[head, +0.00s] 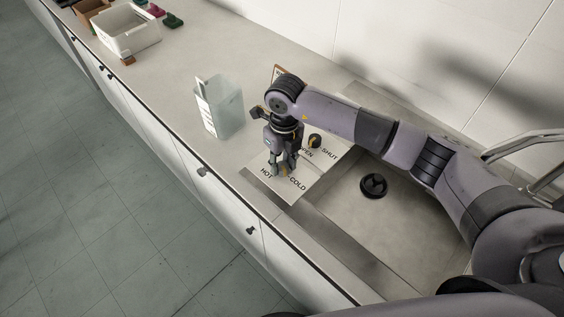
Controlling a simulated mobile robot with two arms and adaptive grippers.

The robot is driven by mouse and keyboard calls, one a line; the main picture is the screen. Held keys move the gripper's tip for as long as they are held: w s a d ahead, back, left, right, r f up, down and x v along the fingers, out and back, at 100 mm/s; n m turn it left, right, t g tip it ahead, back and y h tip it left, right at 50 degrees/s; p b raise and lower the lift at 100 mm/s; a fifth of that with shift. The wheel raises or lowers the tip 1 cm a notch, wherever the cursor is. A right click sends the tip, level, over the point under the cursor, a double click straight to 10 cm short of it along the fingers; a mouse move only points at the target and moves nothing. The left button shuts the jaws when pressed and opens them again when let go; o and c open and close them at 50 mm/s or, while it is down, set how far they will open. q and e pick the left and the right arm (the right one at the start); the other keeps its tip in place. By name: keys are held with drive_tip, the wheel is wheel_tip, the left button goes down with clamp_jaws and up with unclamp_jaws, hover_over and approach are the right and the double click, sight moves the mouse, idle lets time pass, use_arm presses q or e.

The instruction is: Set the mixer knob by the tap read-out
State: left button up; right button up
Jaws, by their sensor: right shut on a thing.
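A white panel (313,178) beside the sink carries the words HOT, COLD, OPEN and SHUT. My right gripper (283,171) points down over the HOT and COLD end and is shut on the mixer knob, which its fingers mostly hide. I cannot read the knob's setting. A second dark knob (315,141) stands near OPEN and SHUT, apart from the gripper. A brown-edged upright piece (277,72) shows partly behind my right wrist; I cannot tell whether it is the read-out. My left gripper is out of view.
The sink (398,219) with a black drain piece (373,186) lies right of the panel, under my right arm. A metal tap (522,146) is at the right. A clear container (221,107) stands left of the gripper. A white bin (128,33) stands farther back.

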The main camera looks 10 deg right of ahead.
sight(283, 165)
drive_tip(key=o, duration=1.2)
drive_tip(key=shift+c, duration=0.2)
drive_tip(key=shift+r, duration=0.1)
wheel_tip(283, 165, up, 12)
drive_tip(key=shift+w+d, duration=0.15)
drive_tip(key=shift+d, duration=0.1)
